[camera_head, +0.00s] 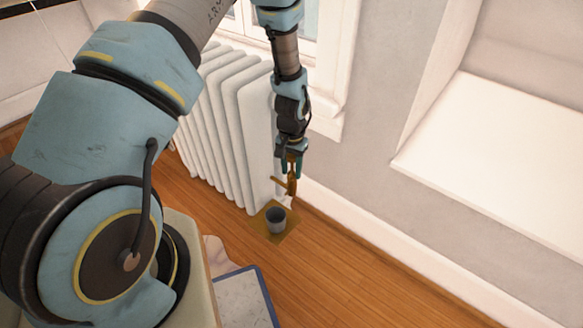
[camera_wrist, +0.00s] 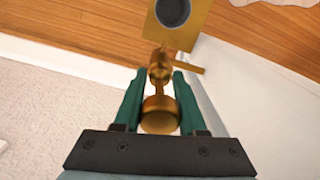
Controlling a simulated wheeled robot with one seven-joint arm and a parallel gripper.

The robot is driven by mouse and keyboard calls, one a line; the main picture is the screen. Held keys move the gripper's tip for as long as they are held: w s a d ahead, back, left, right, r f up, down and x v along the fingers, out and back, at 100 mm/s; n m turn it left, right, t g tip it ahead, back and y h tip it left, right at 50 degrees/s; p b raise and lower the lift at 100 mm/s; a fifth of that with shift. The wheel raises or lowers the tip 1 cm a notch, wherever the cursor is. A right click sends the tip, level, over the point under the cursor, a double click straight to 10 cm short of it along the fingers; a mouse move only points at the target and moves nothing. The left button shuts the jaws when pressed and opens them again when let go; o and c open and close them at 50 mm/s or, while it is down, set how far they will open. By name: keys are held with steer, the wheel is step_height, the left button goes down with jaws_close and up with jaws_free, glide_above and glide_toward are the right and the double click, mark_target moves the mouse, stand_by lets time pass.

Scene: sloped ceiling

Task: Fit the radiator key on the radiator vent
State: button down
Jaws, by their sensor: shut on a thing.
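My gripper (camera_head: 291,163) is shut on a brass radiator key (camera_head: 292,184), just beside the right end of the white ribbed radiator (camera_head: 228,120). In the wrist view the key (camera_wrist: 160,115) sits between the green fingers of my gripper (camera_wrist: 158,88), its round end toward me. Its far end shows a short brass arm pointing right. In the head view a thin brass bar sticks out left toward the radiator. I cannot make out the vent apart from the brass parts, nor tell whether the key touches it.
A grey cup (camera_head: 276,219) stands on a flat tan square (camera_head: 262,233) on the wooden floor (camera_head: 340,265), below my gripper. The wall with a white skirting board (camera_head: 372,232) runs to the right. Open floor lies at the front right.

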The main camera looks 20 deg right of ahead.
steer(key=shift+f, duration=0.1)
steer(key=shift+c, duration=2)
jaws_free()
